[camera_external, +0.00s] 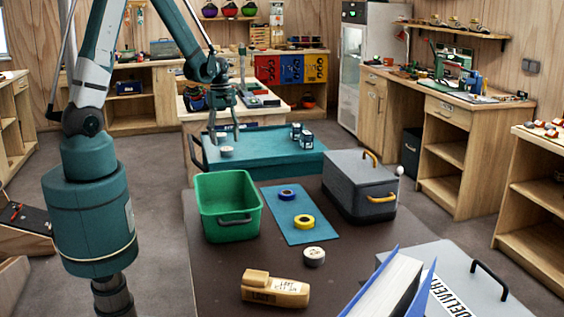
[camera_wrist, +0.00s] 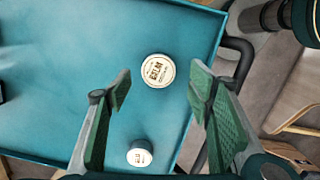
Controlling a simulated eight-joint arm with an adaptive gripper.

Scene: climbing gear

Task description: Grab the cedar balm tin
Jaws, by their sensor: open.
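In the wrist view, a round tin with a cream lid (camera_wrist: 158,70) lettered "BALM" lies on the teal tray (camera_wrist: 60,60). The smaller print on its lid is too small to read surely. A second, smaller-looking round tin (camera_wrist: 139,156) with a pale lid stands nearer the picture's bottom. My gripper (camera_wrist: 160,90) is open and empty, with the lettered tin showing between its fingertips. In the external view my gripper (camera_external: 224,138) points down over the left part of the tray (camera_external: 270,164), above a pale-lidded tin (camera_external: 226,152).
Several dark cans (camera_external: 304,138) stand on the tray's right side. The tray has a raised rim and a dark handle (camera_wrist: 240,55). A green bin (camera_external: 229,205), a grey box (camera_external: 360,185), tape rolls and another round tin (camera_external: 314,257) are on the nearer dark table.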

